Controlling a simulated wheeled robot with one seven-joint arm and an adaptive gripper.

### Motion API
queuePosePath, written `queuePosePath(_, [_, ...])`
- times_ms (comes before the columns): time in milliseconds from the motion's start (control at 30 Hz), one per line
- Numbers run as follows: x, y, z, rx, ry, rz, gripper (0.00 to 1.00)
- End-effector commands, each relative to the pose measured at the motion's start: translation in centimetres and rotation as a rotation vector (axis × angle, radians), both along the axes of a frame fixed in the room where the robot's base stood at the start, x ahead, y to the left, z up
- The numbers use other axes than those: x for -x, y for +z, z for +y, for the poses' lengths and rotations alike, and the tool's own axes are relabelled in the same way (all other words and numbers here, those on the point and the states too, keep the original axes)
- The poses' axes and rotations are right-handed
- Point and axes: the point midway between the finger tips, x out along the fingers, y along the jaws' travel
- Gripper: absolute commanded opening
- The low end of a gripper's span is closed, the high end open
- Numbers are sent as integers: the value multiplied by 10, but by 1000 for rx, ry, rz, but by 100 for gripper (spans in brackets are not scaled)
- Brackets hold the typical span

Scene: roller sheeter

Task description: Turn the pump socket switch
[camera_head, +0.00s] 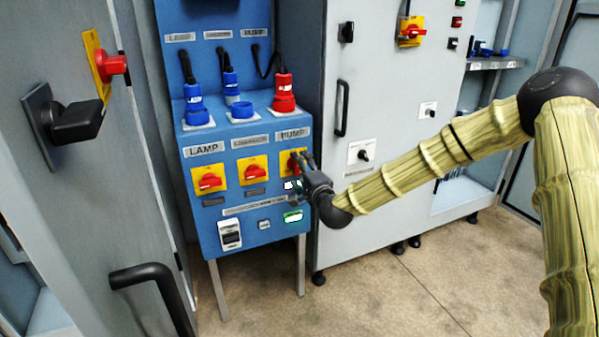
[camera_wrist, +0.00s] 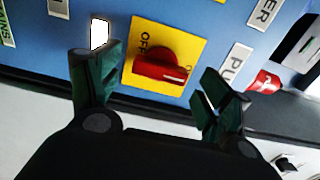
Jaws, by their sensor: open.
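The pump socket switch is a red rotary knob on a yellow plate (camera_head: 286,163) under the PUMP label, at the right of the blue panel (camera_head: 240,196). In the wrist view the red knob (camera_wrist: 162,67) lies roughly across the picture, with OFF printed on the plate to its left. My gripper (camera_head: 298,170) is at this switch and partly hides it in the head view. In the wrist view my gripper (camera_wrist: 157,72) is open, with one finger to the left of the knob and one to the right. I cannot tell whether either finger touches it.
The LAMP switch (camera_head: 209,179) and a middle switch (camera_head: 253,170) sit left on the same panel. A red plug (camera_head: 284,95) stands above the pump switch. A grey cabinet (camera_head: 385,100) stands close on the right, and another with a black handle (camera_head: 150,276) at left.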

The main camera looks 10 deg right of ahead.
Motion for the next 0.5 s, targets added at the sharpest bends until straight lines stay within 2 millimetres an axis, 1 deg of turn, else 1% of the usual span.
queuePosePath(133, [-7, -1, 1, 0, 1, 1, 79])
queuePosePath(433, [-8, 0, 1, 0, 0, 1, 79])
queuePosePath(500, [-8, 0, 1, 0, 0, 1, 66])
